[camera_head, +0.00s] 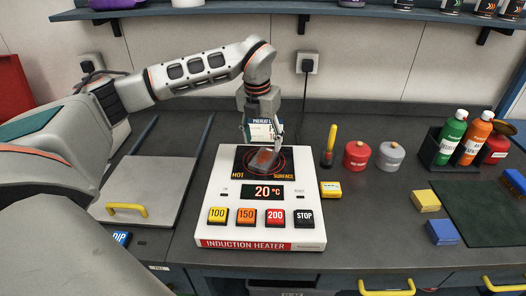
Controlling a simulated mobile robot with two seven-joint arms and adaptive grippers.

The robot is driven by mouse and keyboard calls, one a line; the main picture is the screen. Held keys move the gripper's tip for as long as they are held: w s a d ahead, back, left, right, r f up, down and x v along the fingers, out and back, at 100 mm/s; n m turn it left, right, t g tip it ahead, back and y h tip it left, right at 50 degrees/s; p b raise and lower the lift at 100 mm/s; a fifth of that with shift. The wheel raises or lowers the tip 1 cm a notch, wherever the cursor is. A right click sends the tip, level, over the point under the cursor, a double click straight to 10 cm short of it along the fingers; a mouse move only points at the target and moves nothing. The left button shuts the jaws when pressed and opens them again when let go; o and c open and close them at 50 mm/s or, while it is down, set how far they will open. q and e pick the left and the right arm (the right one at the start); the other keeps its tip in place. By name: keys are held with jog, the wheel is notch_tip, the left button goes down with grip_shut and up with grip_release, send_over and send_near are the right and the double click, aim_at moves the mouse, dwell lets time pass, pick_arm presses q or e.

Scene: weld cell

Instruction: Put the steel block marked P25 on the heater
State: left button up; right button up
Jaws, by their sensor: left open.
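The induction heater (215,190) is a white unit in the middle of the bench. It has a black plate marked HOT SURFACE, a display reading 20 °C and buttons marked 100, 150, 200 and STOP. My left gripper (263,138) points down over the heater's plate, with its fingers apart. A small grey-red shape (265,157) shows on the plate just below the fingers. It may be the steel block, but no P25 marking can be read on it. My right gripper is not in view.
A card marked PREHEAT (262,121) shows at the gripper. Right of the heater are a yellow block (331,189), a yellow-handled tool (329,145), a red canister (357,156) and a grey one (391,157). A lid with a yellow handle (155,180) lies left.

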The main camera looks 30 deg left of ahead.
pick_arm(q)
jog(key=r, duration=0.4)
jog(key=s+r, duration=0.1)
jog(key=r, duration=0.1)
jog(key=shift+f, duration=0.15)
dwell(0.3)
